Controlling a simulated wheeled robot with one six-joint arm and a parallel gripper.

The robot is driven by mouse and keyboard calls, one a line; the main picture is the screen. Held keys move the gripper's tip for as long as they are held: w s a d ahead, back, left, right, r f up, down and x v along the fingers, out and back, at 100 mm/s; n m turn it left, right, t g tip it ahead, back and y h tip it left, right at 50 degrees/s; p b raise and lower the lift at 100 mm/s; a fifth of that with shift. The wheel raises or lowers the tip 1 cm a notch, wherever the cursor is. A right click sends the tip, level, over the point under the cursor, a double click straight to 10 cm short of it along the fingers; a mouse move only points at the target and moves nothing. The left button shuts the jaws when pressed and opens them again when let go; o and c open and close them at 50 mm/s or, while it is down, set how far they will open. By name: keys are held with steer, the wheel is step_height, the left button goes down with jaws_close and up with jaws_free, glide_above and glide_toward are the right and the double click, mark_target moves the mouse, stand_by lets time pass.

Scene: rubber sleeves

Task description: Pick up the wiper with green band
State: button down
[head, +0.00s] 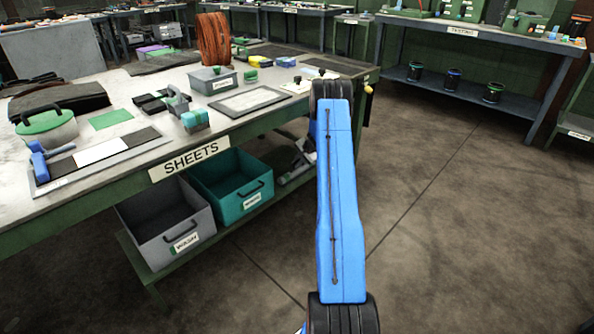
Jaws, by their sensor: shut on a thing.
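My gripper is not in view. My blue arm link (340,200) rises from the bottom of the picture to a black joint (332,92) at the bench's right end, and what lies beyond that joint is hidden behind it. I cannot make out a wiper with a green band. Several small green and teal pieces lie on the bench, among them a teal-topped block (195,121) and a green piece (251,75), too small to identify as a wiper.
The bench (185,75) labelled SHEETS holds a green-lidded pot (46,128), a grey box (213,80) and a copper-coloured roll (213,40). A grey bin (162,243) and a teal bin (235,200) sit on its lower shelf. The floor (480,210) at right is clear.

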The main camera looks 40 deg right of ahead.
step_height(320, 180, up, 4)
steer(key=shift+f, duration=0.1)
steer(key=s+d, duration=0.1)
steer(key=s, duration=1.7)
steer(key=shift+d+f, duration=0.15)
steer(key=shift+d, duration=0.05)
